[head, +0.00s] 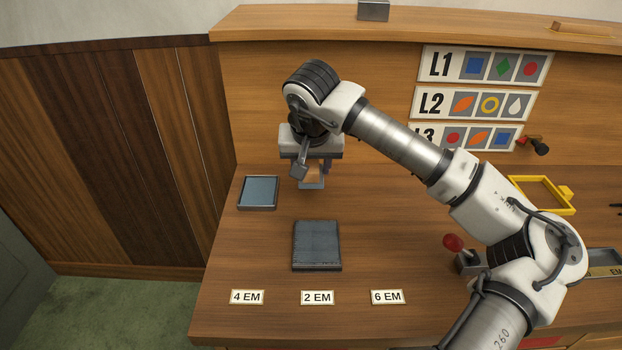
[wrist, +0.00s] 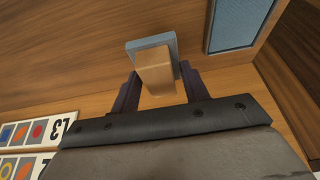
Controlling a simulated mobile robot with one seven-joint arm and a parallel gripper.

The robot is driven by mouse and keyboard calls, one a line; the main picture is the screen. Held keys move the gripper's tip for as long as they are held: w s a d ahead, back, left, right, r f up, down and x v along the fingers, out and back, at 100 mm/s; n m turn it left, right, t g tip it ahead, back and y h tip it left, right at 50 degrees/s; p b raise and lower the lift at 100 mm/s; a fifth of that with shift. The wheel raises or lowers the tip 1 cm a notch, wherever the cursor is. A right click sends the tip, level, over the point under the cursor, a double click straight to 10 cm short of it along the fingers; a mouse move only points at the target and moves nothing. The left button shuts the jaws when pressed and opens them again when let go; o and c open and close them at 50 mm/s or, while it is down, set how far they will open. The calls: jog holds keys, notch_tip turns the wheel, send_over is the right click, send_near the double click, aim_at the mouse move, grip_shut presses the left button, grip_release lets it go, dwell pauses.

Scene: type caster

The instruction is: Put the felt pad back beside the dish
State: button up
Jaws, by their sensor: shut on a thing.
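My gripper (head: 315,168) points down over the far left part of the bench. In the wrist view, my gripper (wrist: 160,88) is shut on a tan block with a blue-grey slab at its end, which I take to be the felt pad (wrist: 135,45). In the head view, the pad (head: 311,185) shows partly below my fingers; I cannot tell whether it touches the bench. The dish (head: 258,207), shallow, dark-rimmed and blue-grey inside, sits to the left of my gripper. It also shows in the wrist view (wrist: 235,25) at top right, apart from the pad.
A dark grey slab (head: 317,246) lies on the bench (head: 380,235) in front of my gripper. Labels 4 EM (head: 247,297), 2 EM (head: 317,298) and 6 EM (head: 387,297) line the front. A yellow frame (head: 541,194) lies right. Bare wood separates dish and gripper.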

aim_at(311, 180)
jog(key=shift+f, duration=2.2)
jog(key=shift+f, duration=0.1)
jog(key=shift+f, duration=0.1)
jog(key=o, duration=0.9)
jog(key=shift+r+p, duration=0.35)
jog(key=shift+p, duration=0.05)
jog(key=b+v, duration=0.1)
jog(key=v, duration=1)
jog(key=shift+s+r+b, duration=0.25)
jog(key=shift+r+b, duration=0.1)
